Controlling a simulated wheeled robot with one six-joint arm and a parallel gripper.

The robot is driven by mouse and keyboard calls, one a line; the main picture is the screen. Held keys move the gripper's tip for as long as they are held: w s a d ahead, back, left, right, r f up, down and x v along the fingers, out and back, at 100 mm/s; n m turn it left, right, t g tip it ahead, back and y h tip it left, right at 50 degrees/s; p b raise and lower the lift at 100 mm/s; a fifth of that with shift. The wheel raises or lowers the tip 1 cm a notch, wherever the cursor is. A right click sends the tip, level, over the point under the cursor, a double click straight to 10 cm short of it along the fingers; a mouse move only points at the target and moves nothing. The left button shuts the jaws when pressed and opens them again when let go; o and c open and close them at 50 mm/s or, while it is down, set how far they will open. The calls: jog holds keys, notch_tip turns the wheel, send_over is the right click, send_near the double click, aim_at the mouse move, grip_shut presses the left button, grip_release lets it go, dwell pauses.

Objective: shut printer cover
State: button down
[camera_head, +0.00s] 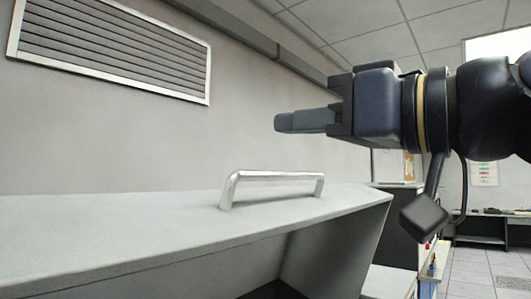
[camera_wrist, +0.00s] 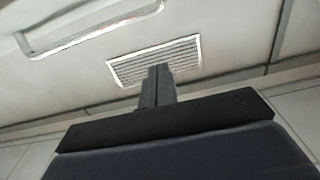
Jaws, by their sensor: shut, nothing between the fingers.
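The printer cover (camera_head: 120,222) is a pale grey panel across the lower left of the head view. It stands raised, with its underside and a dark gap showing below its front edge. A shiny metal bar handle (camera_head: 275,177) is fixed on top of it. My gripper (camera_head: 278,122) is shut and empty, pointing left, above the handle and apart from it. In the wrist view the shut fingers (camera_wrist: 160,72) show at the middle, and the handle (camera_wrist: 95,42) shows at upper left, clear of them.
A slatted vent (camera_head: 110,48) is on the grey wall behind the cover. Dark equipment (camera_head: 398,232) and a shelf stand beyond the cover's right end. Open floor (camera_head: 480,265) lies at the far right. The air around my gripper is free.

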jog(key=p, duration=0.2)
send_over(258, 218)
jog(key=shift+w+a+r+p, duration=0.2)
jog(key=shift+w+a+p, duration=0.2)
jog(key=shift+w+a, duration=0.05)
jog(key=f, duration=0.2)
jog(key=shift+s+d+f, duration=0.3)
jog(key=shift+d, duration=0.1)
jog(key=shift+d+f, duration=0.1)
jog(key=shift+f, duration=0.5)
jog(key=shift+s+f, duration=0.1)
jog(key=shift+f, duration=0.05)
